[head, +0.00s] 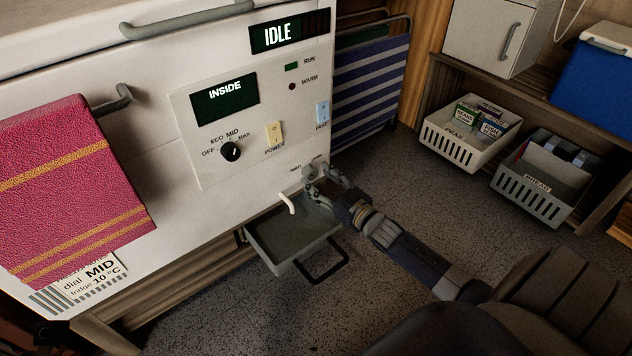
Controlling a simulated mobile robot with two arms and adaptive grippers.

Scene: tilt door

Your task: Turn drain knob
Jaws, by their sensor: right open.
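The drain knob (309,172) is a small grey knob low on the right of the white appliance front, under small printed labels that are hard to read. My right gripper (320,178) is open at the knob, with its fingers on either side of it. I cannot tell whether they touch it. The gripper partly hides the knob. A short white spout (286,203) sticks out below and to the left, above a grey drip tray (272,240) with a black handle. My left gripper is not in view.
The panel also holds a black dial (230,152), a cream power switch (274,132) and a blue switch (322,112). A red towel (75,190) hangs at left. The speckled floor (400,195) is clear.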

